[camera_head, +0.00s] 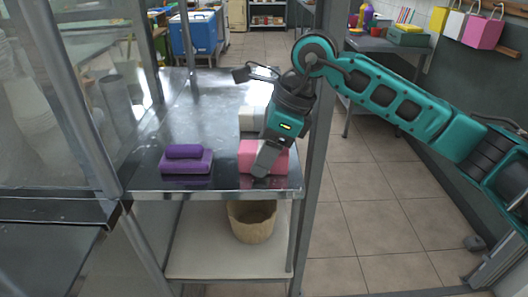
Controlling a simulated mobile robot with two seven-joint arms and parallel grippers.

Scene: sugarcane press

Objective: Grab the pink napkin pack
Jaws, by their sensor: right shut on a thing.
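The pink napkin pack (280,161) lies near the front right corner of the metal table. My right gripper (264,166) reaches down onto it from above and is shut on it, covering its middle. The pack appears to rest on the table top; I cannot tell whether it is lifted at all. My left gripper does not show.
Purple napkin packs (186,164) are stacked left of the pink one on the metal table (190,110). A white pack (252,118) lies behind. A metal post (318,150) stands close to my right arm. A woven basket (251,222) sits on the lower shelf.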

